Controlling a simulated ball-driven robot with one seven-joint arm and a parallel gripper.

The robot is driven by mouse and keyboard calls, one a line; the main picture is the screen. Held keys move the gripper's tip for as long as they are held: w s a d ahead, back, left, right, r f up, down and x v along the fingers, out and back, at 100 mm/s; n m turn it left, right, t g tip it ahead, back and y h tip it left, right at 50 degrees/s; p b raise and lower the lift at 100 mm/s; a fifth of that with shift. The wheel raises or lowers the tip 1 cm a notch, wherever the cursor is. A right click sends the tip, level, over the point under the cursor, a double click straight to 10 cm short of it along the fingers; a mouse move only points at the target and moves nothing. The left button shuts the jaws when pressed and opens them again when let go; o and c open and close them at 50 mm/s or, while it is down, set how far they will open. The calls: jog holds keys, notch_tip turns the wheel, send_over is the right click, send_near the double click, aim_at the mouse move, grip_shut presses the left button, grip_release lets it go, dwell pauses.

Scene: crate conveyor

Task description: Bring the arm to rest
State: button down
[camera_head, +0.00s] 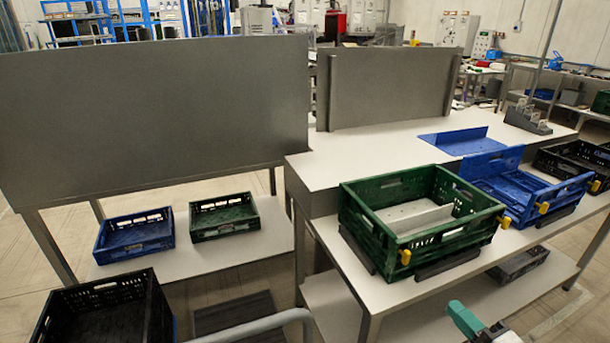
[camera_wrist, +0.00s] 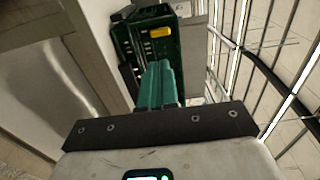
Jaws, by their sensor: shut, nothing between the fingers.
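My gripper (camera_head: 464,318) shows at the bottom edge of the head view, to the right of the middle. Only its teal fingers and part of its dark body are in the picture, and the rest of the arm is mostly out of view. In the wrist view my gripper (camera_wrist: 160,78) has its teal fingers together, with nothing between them. It is in front of the table, below and apart from the green crate (camera_head: 408,258), which also shows past the fingertips in the wrist view (camera_wrist: 121,42).
The green crate stands on the white table beside an open blue crate (camera_head: 515,187). A black crate (camera_head: 160,315) is at lower left. A blue crate (camera_head: 132,249) and a small green crate (camera_head: 224,230) sit on a low shelf. A grey rail (camera_head: 260,326) crosses the bottom.

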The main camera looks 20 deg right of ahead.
jog(key=s+a+f+n+g+y, duration=0.2)
jog(key=s+a+f+n+g, duration=0.1)
jog(key=a+f+n+g, duration=0.4)
jog(key=s+a+f+n+g+y, duration=0.25)
jog(key=s+a+f+n, duration=0.2)
jog(key=a, duration=0.35)
jog(key=s+f+n+g+h, duration=0.3)
jog(key=s+n+g+h, duration=0.2)
jog(key=s, duration=0.7)
jog(key=shift+n+g, duration=0.45)
jog(key=shift+g, duration=0.8)
